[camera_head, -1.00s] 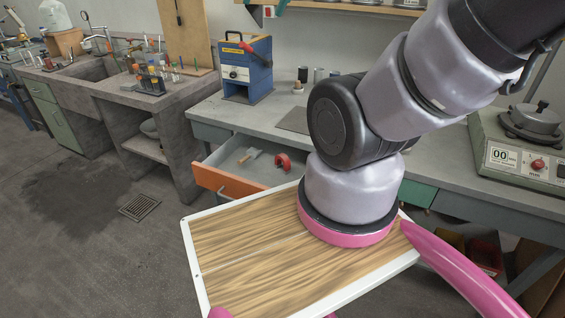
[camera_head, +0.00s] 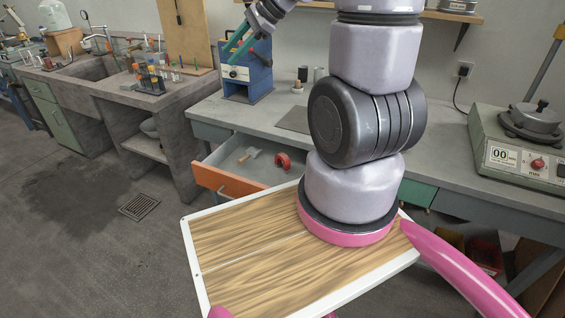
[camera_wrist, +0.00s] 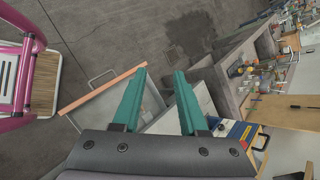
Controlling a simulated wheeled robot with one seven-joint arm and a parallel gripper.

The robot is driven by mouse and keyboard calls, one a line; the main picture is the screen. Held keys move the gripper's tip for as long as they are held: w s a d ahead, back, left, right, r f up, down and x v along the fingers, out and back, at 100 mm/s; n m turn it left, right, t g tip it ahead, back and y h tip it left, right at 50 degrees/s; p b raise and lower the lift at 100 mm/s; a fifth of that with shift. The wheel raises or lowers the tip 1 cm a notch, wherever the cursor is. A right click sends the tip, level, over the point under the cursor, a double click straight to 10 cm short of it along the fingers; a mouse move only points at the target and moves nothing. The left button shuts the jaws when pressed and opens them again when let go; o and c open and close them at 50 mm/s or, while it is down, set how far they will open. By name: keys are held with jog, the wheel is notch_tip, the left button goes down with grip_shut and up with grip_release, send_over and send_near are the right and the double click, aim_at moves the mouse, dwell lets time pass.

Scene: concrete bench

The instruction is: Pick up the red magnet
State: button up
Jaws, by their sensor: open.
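The red magnet (camera_head: 283,161), a horseshoe shape, lies in the open drawer (camera_head: 222,180) with the orange front, towards its back right. My gripper (camera_head: 237,57) is up in front of the blue machine, above and to the left of the magnet and well apart from it. Its two green fingers are apart with nothing between them. In the wrist view the open fingers (camera_wrist: 161,74) are over the drawer's side, with its orange front (camera_wrist: 101,91) at the left. I cannot make out the magnet there.
A small tool (camera_head: 248,155) with a pale handle lies beside the magnet in the drawer. The blue machine (camera_head: 247,82) stands on the bench (camera_head: 225,113) behind. A hot plate (camera_head: 520,150) with a pan stands at the right. The floor left of the drawer is clear.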

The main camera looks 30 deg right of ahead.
jog(key=w+d+f+m, duration=0.3)
jog(key=w+f+m, duration=0.15)
jog(key=f, duration=0.35)
jog(key=m+t+h, duration=0.2)
jog(key=m+h, duration=0.4)
jog(key=m, duration=0.6)
send_near(283, 154)
jog(key=shift+m, duration=0.25)
jog(key=x, duration=0.4)
jog(key=shift+w+f, duration=0.15)
jog(key=shift+f, duration=0.05)
jog(key=shift+x, duration=2.95)
jog(key=shift+a, duration=0.15)
grip_shut()
